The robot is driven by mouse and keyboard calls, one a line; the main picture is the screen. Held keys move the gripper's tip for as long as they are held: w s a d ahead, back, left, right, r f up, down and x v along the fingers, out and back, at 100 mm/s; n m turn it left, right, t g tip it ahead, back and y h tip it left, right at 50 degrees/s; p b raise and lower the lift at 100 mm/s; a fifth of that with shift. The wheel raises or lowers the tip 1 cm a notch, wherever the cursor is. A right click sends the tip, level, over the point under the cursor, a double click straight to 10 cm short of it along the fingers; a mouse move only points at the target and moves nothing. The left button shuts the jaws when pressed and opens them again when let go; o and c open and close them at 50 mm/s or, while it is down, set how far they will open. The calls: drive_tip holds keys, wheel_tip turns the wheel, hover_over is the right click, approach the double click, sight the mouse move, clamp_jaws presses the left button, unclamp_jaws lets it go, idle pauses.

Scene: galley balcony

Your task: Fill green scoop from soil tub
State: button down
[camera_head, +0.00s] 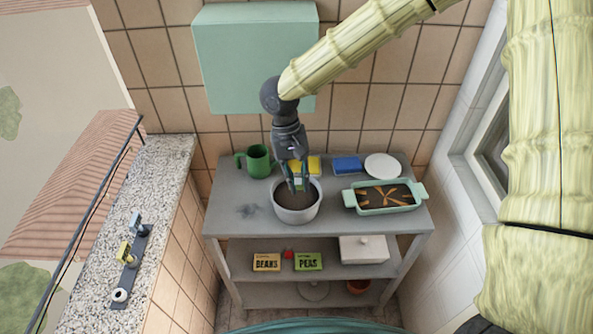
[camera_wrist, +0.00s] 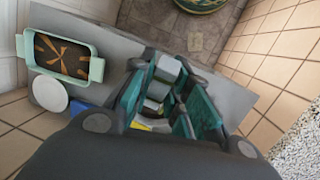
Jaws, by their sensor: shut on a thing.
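The soil tub (camera_head: 297,216) is a round grey pot with dark brown soil, standing on the top shelf of the grey bench. My gripper (camera_head: 298,184) points down over it, its fingertips inside the rim close to the soil. In the wrist view my gripper (camera_wrist: 168,105) shows teal-green finger pads with a pale grey piece between them. It is shut on what I take to be the green scoop, which is mostly hidden among the similarly coloured fingers. I cannot tell whether the scoop touches the soil or holds any.
A green can (camera_head: 257,163) stands left of the tub. Yellow (camera_head: 313,166) and blue (camera_head: 346,164) blocks and a white plate (camera_head: 383,166) sit behind. A pale green tray (camera_head: 421,191) stands right.

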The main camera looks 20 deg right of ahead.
sight(297, 187)
drive_tip(key=shift+w+f, duration=0.2)
drive_tip(key=shift+f, duration=0.35)
drive_tip(key=w+f, duration=0.2)
drive_tip(key=f, duration=0.1)
drive_tip(key=shift+s+f+b, duration=0.45)
drive_tip(key=shift+s+f, duration=0.15)
drive_tip(key=shift+f, duration=0.05)
wheel_tip(297, 187, down, 2)
drive_tip(key=shift+w+f+b, duration=0.15)
drive_tip(key=shift+f+b, duration=0.05)
drive_tip(key=shift+b, duration=0.45)
drive_tip(key=shift+w+f, duration=0.1)
drive_tip(key=shift+w, duration=0.05)
drive_tip(key=shift+f, duration=0.35)
